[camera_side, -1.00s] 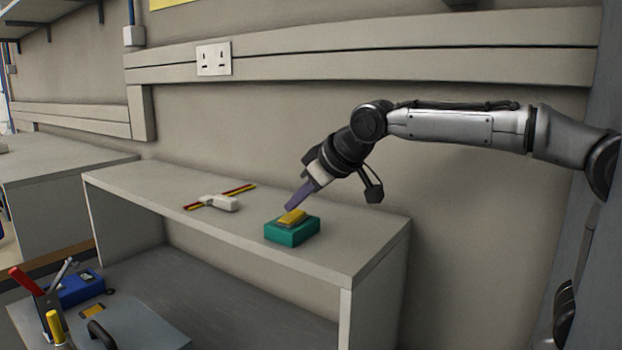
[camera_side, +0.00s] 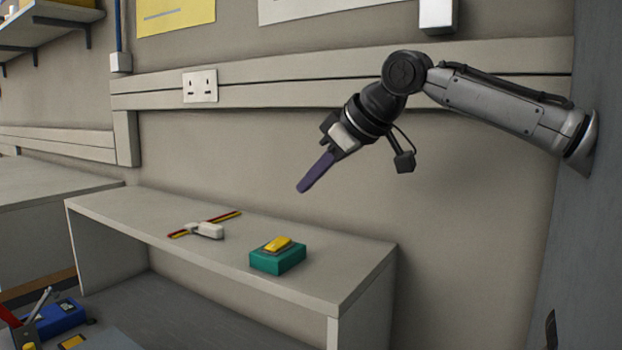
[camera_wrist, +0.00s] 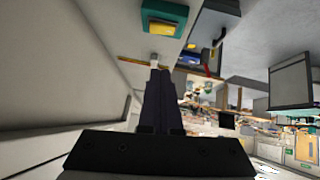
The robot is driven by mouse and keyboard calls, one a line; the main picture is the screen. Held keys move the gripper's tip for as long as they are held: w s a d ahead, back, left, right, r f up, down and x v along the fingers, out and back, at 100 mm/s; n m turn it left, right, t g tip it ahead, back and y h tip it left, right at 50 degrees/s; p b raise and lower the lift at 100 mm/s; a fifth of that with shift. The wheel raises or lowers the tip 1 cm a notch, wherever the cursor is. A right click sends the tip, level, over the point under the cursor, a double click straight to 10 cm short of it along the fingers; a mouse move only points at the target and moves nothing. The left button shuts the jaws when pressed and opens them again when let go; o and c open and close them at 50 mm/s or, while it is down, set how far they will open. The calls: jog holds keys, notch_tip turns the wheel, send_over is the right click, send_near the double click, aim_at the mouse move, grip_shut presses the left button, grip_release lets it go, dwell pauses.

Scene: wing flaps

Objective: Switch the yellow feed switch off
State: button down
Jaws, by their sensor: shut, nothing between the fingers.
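The yellow feed switch (camera_side: 278,244) is a rocker on top of a teal box (camera_side: 277,260), which sits near the right end of the shelf. The rocker looks tilted, but its exact setting is too small to tell. In the wrist view the yellow switch (camera_wrist: 163,27) and teal box show at the top. My gripper (camera_side: 302,188) is shut and empty, its purple fingers pointing down and left, in the air above the box and apart from it. In the wrist view my gripper (camera_wrist: 157,75) shows as dark fingers close together.
A white object (camera_side: 207,230) and a red-and-yellow strip (camera_side: 228,216) lie on the grey shelf (camera_side: 130,212), left of the box. A wall socket (camera_side: 200,85) and trunking are behind. A blue box (camera_side: 62,318) stands lower left. The air around the gripper is clear.

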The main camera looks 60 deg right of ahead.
jog(key=shift+d+r, duration=0.25)
jog(key=shift+d, duration=0.35)
send_over(277, 238)
jog(key=s, duration=0.3)
jog(key=f, duration=0.7)
jog(key=shift+a+f, duration=0.1)
jog(key=shift+a, duration=0.3)
notch_tip(277, 238, down, 2)
jog(key=shift+d+f, duration=0.15)
jog(key=shift+f, duration=0.05)
jog(key=shift+d+f, duration=0.1)
jog(key=shift+f, duration=0.65)
